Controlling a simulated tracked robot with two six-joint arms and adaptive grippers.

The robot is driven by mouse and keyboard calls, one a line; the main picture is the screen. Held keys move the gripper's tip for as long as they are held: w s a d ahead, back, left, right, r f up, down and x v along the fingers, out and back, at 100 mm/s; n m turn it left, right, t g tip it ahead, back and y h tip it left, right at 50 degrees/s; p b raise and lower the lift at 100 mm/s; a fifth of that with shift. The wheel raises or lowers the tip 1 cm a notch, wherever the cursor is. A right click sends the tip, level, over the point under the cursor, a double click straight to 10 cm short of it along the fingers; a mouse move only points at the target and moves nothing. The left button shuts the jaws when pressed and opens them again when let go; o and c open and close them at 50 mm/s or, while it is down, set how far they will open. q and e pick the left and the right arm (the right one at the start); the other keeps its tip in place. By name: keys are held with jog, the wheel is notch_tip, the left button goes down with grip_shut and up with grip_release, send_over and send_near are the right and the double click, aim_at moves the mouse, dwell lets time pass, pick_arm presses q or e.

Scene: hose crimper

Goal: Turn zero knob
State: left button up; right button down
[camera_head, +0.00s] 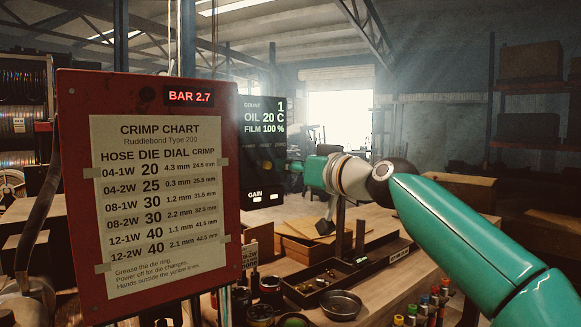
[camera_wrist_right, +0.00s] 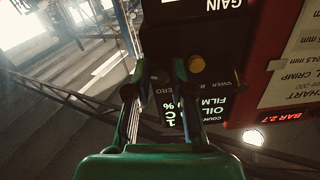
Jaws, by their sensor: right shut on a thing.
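The zero knob (camera_wrist_right: 162,77) is a small dark knob under the ZERO label on the black control panel (camera_head: 262,188). In the right wrist view, where the panel appears upside down, my right gripper (camera_wrist_right: 158,76) has its two fingers on either side of this knob, shut on it. The knob is mostly hidden by the fingers and shadow, and its pointer cannot be made out. In the head view my right gripper (camera_head: 294,168) reaches the panel's right side from the right. A yellow knob (camera_wrist_right: 197,63) sits beside it. My left gripper is not in view.
The panel display reads COUNT 1, OIL 20 C and FILM 100 %, with a GAIN label below. A red board (camera_head: 68,200) with a crimp chart (camera_head: 160,282) and a BAR 2.7 readout stands left. A bench with a tray (camera_head: 375,268), metal dish (camera_head: 340,305) and jars lies below.

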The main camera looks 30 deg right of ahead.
jog(key=m+p, duration=0.1)
jog(key=m, duration=0.3)
jog(key=shift+m, duration=0.3)
jog(key=c, duration=1.3)
grip_release()
jog(key=s, duration=0.8)
jog(key=s+d, duration=0.1)
jog(key=s, duration=0.3)
jog(key=shift+f, duration=0.1)
